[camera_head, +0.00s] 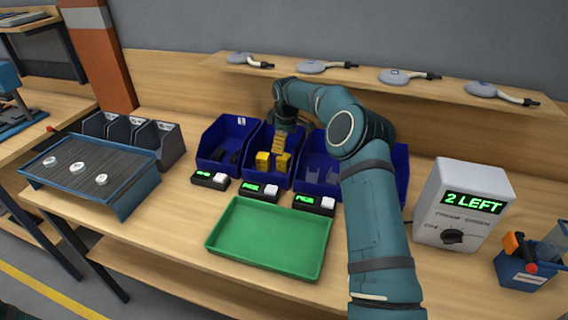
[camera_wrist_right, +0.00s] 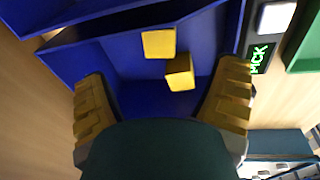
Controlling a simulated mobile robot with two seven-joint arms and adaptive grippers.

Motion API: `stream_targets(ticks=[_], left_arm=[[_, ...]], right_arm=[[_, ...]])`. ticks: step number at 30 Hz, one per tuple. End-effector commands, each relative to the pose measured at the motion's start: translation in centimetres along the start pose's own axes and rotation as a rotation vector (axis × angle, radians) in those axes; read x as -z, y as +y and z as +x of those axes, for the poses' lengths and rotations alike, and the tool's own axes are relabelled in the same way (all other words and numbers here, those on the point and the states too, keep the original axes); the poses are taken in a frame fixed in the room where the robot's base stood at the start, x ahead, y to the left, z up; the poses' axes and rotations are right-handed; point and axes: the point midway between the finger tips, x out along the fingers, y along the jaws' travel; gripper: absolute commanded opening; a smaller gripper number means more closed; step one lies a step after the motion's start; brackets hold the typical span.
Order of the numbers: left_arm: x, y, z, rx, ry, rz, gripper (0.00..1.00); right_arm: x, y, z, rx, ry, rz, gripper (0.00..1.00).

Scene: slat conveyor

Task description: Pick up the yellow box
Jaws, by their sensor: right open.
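Two small yellow boxes lie in the middle blue bin (camera_head: 256,140). In the head view one yellow box (camera_head: 263,160) is on the left and another (camera_head: 283,161) is on the right. The wrist view shows one box (camera_wrist_right: 158,43) touching or nearly touching the second, tilted box (camera_wrist_right: 180,73). My right gripper (camera_head: 279,146) points down into this bin. In the wrist view its ribbed yellow fingers (camera_wrist_right: 162,85) are spread wide, with nothing between them in contact; the boxes lie beyond. My left gripper is not in view.
Blue bins stand on both sides: a left one (camera_head: 226,138) with dark parts and a right one (camera_head: 318,172) partly hidden by my arm. Small display units (camera_head: 260,190) line the front. An empty green tray (camera_head: 268,238) lies before them. A white control box (camera_head: 462,205) reads "2 LEFT".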

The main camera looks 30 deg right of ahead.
Motion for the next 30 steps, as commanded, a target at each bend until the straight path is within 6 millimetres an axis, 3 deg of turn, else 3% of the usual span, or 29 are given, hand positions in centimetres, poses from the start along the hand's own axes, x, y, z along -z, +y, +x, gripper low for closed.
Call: stream_targets(ticks=[4, 14, 22, 30], left_arm=[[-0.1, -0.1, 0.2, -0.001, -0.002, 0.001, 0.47], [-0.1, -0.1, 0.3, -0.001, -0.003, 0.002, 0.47], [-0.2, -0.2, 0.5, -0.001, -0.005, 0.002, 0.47], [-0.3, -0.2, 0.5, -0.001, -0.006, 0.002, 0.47]], right_arm=[[0.0, -0.1, 2.5, 0.002, 0.001, 0.0, 0.88], [-0.1, -0.1, 4.6, 0.001, 0.001, 0.0, 0.88], [-0.3, -0.3, 8.3, 0.002, 0.002, 0.0, 0.88], [-0.3, -0.2, 8.8, -0.001, 0.001, 0.0, 0.88]])
